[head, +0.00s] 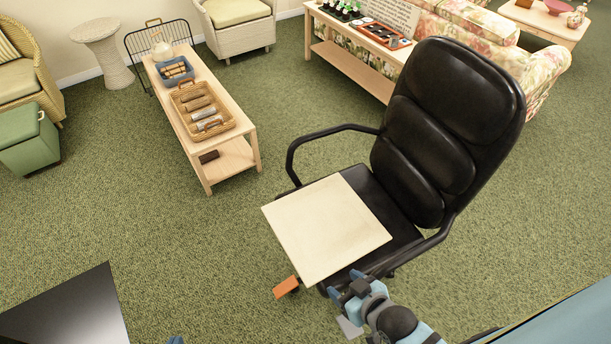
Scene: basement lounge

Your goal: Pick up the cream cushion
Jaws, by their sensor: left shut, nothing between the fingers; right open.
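The cream cushion (326,228) is a flat, pale square lying on the seat of a black office chair (448,120). Its near left part sticks out past the seat edge. My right gripper (345,284) is open and empty beside the cushion's near edge, at the front of the chair. I cannot tell whether it touches the cushion or the chair. My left gripper (175,340) shows only as a small blue tip at the bottom edge, far from the cushion. It is shut and empty, and the rest of it is out of view.
The chair's armrests (330,130) flank the seat. An orange piece (286,287) shows by the cushion's near left corner. A wooden bench (200,115) with a wicker tray (203,108) stands left. A dark flat surface (65,310) is lower left. Green carpet is clear between.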

